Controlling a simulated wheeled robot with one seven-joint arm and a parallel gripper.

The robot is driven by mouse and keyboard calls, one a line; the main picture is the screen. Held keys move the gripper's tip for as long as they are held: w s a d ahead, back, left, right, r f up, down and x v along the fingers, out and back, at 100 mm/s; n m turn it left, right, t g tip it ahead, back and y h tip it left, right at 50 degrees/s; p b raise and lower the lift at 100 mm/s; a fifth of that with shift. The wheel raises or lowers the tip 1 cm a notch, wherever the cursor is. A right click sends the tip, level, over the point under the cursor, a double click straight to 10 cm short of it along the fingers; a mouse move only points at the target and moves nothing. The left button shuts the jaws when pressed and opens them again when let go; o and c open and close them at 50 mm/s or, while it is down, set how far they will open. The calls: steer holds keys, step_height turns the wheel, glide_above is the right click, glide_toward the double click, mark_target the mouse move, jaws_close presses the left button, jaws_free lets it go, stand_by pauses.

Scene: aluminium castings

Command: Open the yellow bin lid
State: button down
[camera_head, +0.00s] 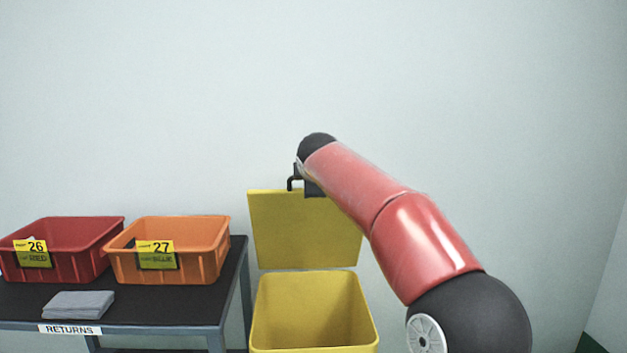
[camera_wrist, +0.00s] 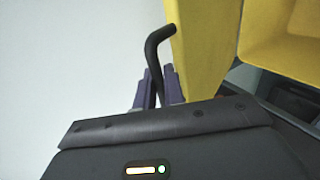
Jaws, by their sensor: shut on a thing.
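The yellow bin (camera_head: 313,310) stands on the right of the table with its inside showing. Its yellow lid (camera_head: 300,232) is raised and stands about upright at the back of the bin. A black handle (camera_head: 291,183) is at the lid's top edge. My gripper (camera_wrist: 158,92) is shut on the black handle (camera_wrist: 154,50), which passes between its fingers in the wrist view. The lid (camera_wrist: 200,45) is just right of the fingers there. In the head view my arm hides the lid's upper right part and most of the gripper.
A dark-topped table (camera_head: 140,308) labelled RETURNS stands left of the bin. It bears a red crate (camera_head: 75,262), an orange crate (camera_head: 205,265) and a folded grey cloth (camera_head: 78,304). A pale wall is behind the bin.

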steer(key=c, duration=1.6)
jaws_free()
steer(key=shift+f, duration=0.1)
steer(key=shift+b+v, duration=0.5)
steer(key=shift+v, duration=3.5)
